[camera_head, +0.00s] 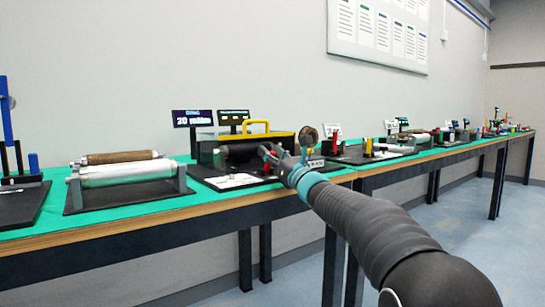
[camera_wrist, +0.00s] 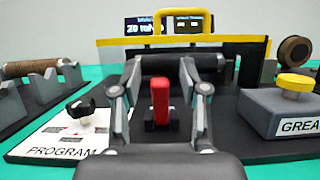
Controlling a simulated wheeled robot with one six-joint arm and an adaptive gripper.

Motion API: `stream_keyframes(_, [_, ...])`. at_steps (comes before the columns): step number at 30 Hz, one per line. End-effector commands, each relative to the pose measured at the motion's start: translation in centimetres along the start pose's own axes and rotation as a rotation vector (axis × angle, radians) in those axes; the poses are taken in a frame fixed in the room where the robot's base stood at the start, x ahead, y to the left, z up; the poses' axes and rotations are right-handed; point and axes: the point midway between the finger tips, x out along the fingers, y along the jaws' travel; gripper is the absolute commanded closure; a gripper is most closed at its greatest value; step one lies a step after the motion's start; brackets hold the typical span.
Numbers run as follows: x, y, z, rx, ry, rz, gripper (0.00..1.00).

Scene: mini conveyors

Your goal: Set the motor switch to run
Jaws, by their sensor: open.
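A red upright lever (camera_wrist: 160,98) on a small black base stands in the middle of the wrist view; no label for it shows, so I cannot read which setting it is at. My gripper (camera_wrist: 161,70) is open, with one finger to the left and one to the right of the lever in the picture. I cannot tell how far the fingertips are from it, and no contact shows. In the head view my gripper (camera_head: 272,152) is over the front of the black conveyor station (camera_head: 205,171), and the lever is not clear there.
A black knob (camera_wrist: 79,106) on a white PROGRAM plate is left of the lever. A grey box with a yellow button (camera_wrist: 295,83) is at right. A roller and a yellow-handled guard (camera_wrist: 183,21) stand behind. A neighbouring roller stand (camera_head: 122,170) is at left on the green bench.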

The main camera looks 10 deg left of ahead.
Motion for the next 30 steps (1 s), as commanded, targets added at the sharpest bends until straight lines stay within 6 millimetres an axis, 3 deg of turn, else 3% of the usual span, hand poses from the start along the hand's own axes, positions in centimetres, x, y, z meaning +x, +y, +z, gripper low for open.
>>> stream_keyframes(7, [-2.1,0.1,0.1,0.001,0.0,0.001,0.56])
stream_keyframes(21, [-10.3,0.2,-0.1,0.001,0.001,0.002,0.56])
stream_keyframes(30, [-11.9,0.3,-0.1,0.002,0.0,0.005,0.56])
